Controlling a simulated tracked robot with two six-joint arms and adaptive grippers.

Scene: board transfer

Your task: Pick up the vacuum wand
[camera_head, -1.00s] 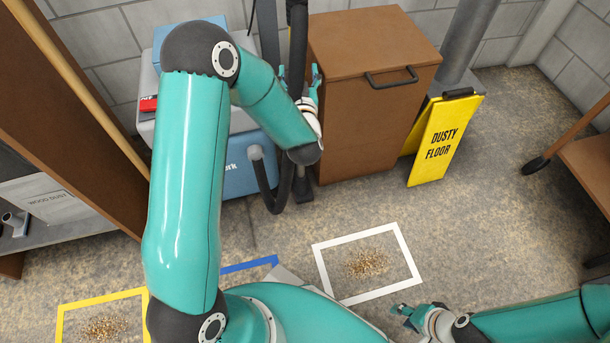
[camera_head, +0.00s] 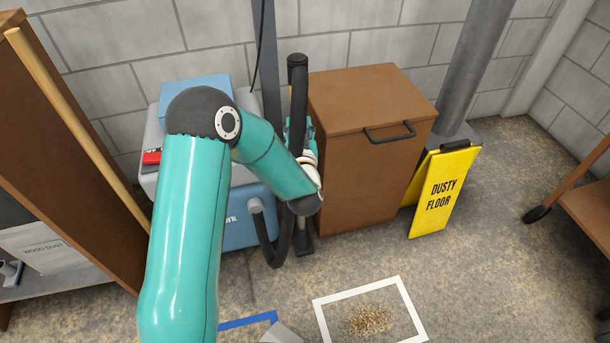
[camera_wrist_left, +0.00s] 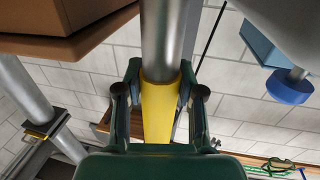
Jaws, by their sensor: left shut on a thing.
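The vacuum wand (camera_head: 298,90) stands upright between the vacuum and the brown cabinet, with a black top and a dark foot (camera_head: 304,243) at the floor. A black hose (camera_head: 262,235) loops beside its lower part. My left gripper (camera_head: 299,127) is shut on the wand, partly hidden by my forearm. In the left wrist view, the fingers of my left gripper (camera_wrist_left: 160,88) sit on both sides of the wand's yellow section (camera_wrist_left: 158,112), below a grey tube (camera_wrist_left: 163,40).
The grey and blue vacuum (camera_head: 240,222) stands behind my left arm. The brown cabinet (camera_head: 350,180) is close on the wand's right. A yellow "DUSTY FLOOR" sign (camera_head: 442,195) stands further right. A white floor frame (camera_head: 318,318) surrounds debris in front.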

